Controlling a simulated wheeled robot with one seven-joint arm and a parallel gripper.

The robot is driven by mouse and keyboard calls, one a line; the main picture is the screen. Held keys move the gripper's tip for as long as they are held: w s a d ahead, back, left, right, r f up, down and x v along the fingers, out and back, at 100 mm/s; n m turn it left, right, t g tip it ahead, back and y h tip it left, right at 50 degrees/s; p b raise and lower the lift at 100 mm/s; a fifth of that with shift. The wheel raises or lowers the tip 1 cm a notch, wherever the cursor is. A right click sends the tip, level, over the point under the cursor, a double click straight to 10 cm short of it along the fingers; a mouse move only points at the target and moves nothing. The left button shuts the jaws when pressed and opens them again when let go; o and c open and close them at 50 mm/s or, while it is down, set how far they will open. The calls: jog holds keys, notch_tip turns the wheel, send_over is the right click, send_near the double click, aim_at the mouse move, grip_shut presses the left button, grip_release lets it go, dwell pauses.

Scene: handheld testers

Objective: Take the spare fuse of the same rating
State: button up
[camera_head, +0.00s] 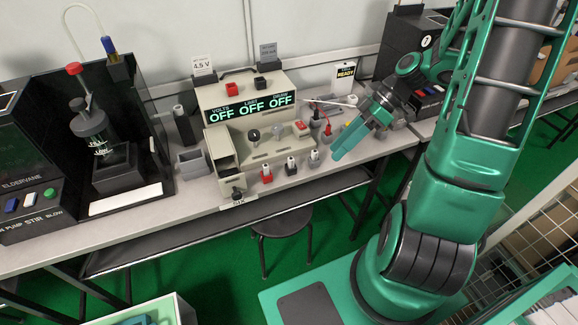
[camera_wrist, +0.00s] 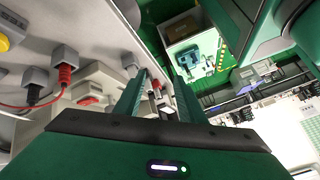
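Three small dark parts with pale tops, which look like fuses, stand in a row along the bench front: a left one with a red base (camera_head: 266,174), a middle one (camera_head: 291,167) and a right one (camera_head: 314,158). Their rating marks are too small to read. My gripper (camera_head: 341,150) is above the bench front, to the right of the row. In the wrist view its two green fingers (camera_wrist: 158,90) are apart. Small white-topped parts (camera_wrist: 166,110) show in the gap beyond them; I see no grip on any.
A beige tester (camera_head: 245,110) reads OFF on all three displays. Red and black plugs (camera_head: 327,128) with leads stand at its right. A dark pump station (camera_head: 110,170) fills the bench's left. A grey open box (camera_head: 192,160) stands beside the tester. A stool (camera_head: 282,222) is below.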

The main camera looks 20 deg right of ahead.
aim_at(291, 164)
jog(key=w+a+f+n+y, duration=0.1)
jog(key=a, duration=0.2)
jog(key=w+a+f+n+t+y, duration=0.1)
jog(key=w+a+f+n, duration=0.1)
jog(key=a, duration=0.1)
jog(key=w+a+f+n+t+y, duration=0.1)
jog(key=w+a+f+y, duration=0.1)
jog(key=a, duration=0.1)
jog(key=shift+w+a+n, duration=0.1)
jog(key=shift+a+n, duration=0.15)
jog(key=shift+n, duration=0.05)
grip_shut()
dwell(0.5)
